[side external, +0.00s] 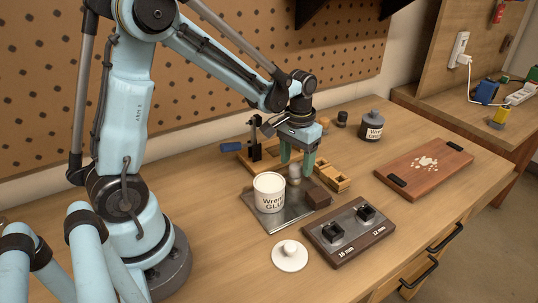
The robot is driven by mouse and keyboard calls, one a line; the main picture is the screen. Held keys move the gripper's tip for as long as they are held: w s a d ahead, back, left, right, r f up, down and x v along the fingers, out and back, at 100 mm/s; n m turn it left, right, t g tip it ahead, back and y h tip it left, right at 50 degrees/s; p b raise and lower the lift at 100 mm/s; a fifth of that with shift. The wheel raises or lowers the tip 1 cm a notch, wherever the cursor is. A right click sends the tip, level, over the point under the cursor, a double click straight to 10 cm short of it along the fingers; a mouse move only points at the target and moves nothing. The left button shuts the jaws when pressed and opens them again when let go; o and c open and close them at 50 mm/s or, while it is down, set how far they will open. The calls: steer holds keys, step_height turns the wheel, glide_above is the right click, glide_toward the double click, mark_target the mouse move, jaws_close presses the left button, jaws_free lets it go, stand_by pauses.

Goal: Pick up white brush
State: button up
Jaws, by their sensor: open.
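My gripper (296,165) points down over the wooden bench, with its two green fingers apart. A small pale, rounded object (294,173) shows just below and between the fingertips. It may be the white brush, but it is too small to tell, and I cannot tell whether the fingers touch it. No other thing in view is clearly a brush. The pale object stands behind a white glue tub (269,194) and beside a dark brown block (318,197).
The tub sits on a metal plate (273,222). A white knobbed lid (290,256) and a dark block with black knobs (350,232) are in front. Wooden blocks (335,178) lie close behind. A cutting board (424,167) and grey jar (372,128) stand to the right.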

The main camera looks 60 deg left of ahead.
steer(key=shift+f, duration=1.25)
steer(key=c, duration=1.1)
steer(key=shift+r, duration=0.45)
step_height(320, 180, up, 4)
steer(key=shift+f, duration=0.25)
steer(key=s+d+r, duration=0.1)
steer(key=d+r, duration=0.1)
steer(key=d, duration=0.1)
steer(key=s+d+r, duration=0.2)
steer(key=d, duration=0.2)
steer(key=s+d+r, duration=0.1)
steer(key=d+r, duration=0.1)
steer(key=d, duration=0.2)
steer(key=shift+s+r, duration=0.25)
steer(key=shift+r, duration=0.05)
